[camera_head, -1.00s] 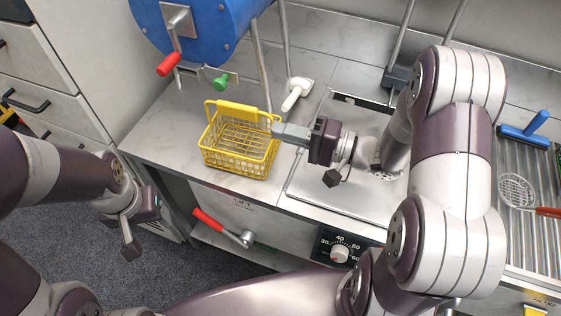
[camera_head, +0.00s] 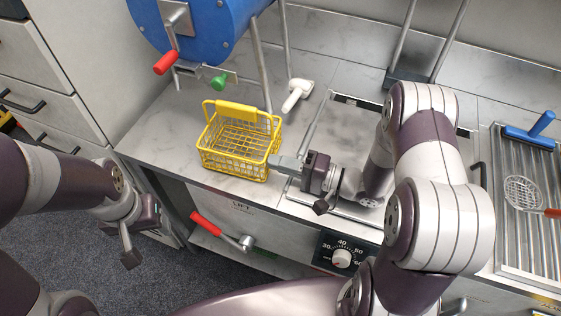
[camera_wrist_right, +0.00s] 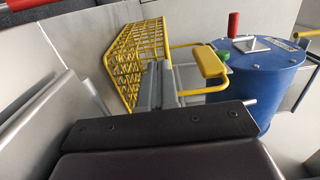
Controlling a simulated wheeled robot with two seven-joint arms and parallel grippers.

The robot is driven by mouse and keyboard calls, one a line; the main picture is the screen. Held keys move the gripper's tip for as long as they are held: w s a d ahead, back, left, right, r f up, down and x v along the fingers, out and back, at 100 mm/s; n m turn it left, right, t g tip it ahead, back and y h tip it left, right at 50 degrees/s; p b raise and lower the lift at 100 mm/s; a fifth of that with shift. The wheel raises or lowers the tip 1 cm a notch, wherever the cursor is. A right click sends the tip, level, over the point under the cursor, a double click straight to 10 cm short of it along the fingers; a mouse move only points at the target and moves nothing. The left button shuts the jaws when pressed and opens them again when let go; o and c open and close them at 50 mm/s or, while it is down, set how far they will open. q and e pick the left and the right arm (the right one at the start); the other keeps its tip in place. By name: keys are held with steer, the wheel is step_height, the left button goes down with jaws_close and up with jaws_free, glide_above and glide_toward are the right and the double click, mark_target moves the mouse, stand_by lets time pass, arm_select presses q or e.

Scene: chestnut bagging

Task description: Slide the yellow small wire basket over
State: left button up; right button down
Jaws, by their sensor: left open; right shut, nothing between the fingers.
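The yellow small wire basket (camera_head: 238,150) stands upright on the pale counter, below the blue drum, with its yellow handle at the back. It looks empty. My right gripper (camera_head: 274,163) is shut and empty, its fingertips at the basket's right side near the front corner. In the right wrist view the basket (camera_wrist_right: 140,62) is just beyond the shut fingers (camera_wrist_right: 155,85); I cannot tell whether they touch it. My left gripper (camera_head: 140,235) is open and empty, low on the left in front of the counter, away from the basket.
A blue drum (camera_head: 205,30) with red and green handles stands behind the basket. A white scoop-like tool (camera_head: 297,94) lies behind it to the right. A metal plate (camera_head: 350,125) is right of the basket. The counter left of the basket (camera_head: 165,135) is clear.

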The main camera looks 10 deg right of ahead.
steer(key=p, duration=0.2)
glide_toward(201, 142)
steer(key=x, duration=0.5)
steer(key=shift+w+d, duration=0.1)
